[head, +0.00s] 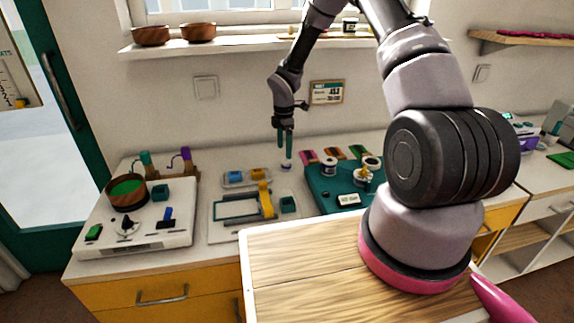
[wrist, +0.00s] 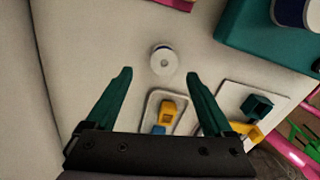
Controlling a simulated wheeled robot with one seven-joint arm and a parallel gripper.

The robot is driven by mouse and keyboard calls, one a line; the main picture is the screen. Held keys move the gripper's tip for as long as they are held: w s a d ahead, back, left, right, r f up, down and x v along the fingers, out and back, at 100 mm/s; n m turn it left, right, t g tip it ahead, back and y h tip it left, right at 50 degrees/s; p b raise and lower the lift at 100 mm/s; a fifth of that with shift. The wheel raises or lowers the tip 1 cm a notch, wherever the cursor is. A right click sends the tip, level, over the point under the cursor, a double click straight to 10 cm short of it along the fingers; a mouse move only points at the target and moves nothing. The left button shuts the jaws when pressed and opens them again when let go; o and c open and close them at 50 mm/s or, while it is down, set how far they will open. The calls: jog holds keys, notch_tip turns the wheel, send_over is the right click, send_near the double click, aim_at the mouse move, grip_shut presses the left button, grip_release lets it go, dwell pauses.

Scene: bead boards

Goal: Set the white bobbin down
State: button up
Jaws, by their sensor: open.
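The white bobbin (wrist: 164,60) stands on the pale counter in the wrist view, its round top with a small centre hole facing the camera. In the head view the bobbin (head: 286,165) shows just below the fingertips, near the back of the counter. My gripper (wrist: 158,75) has its two green fingers spread apart, with the bobbin between and slightly beyond the tips. In the head view my gripper (head: 286,153) points down above the bobbin. No finger appears to touch it in the wrist view.
A small tray (wrist: 151,112) with a yellow and a blue piece lies close by. The teal board (head: 318,196) with spools stands to the right. A white board (head: 96,232) with a wooden bowl (head: 126,204) is at the left. Bare counter surrounds the bobbin.

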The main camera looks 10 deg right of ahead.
aim_at(286, 160)
jog(key=shift+s+d+f, duration=0.15)
jog(key=shift+d+f, duration=0.05)
jog(key=shift+f, duration=1.3)
jog(key=shift+s+d+f, duration=0.1)
jog(key=shift+d+f, duration=0.05)
jog(key=shift+f, duration=1.35)
grip_shut()
jog(key=shift+r, duration=0.1)
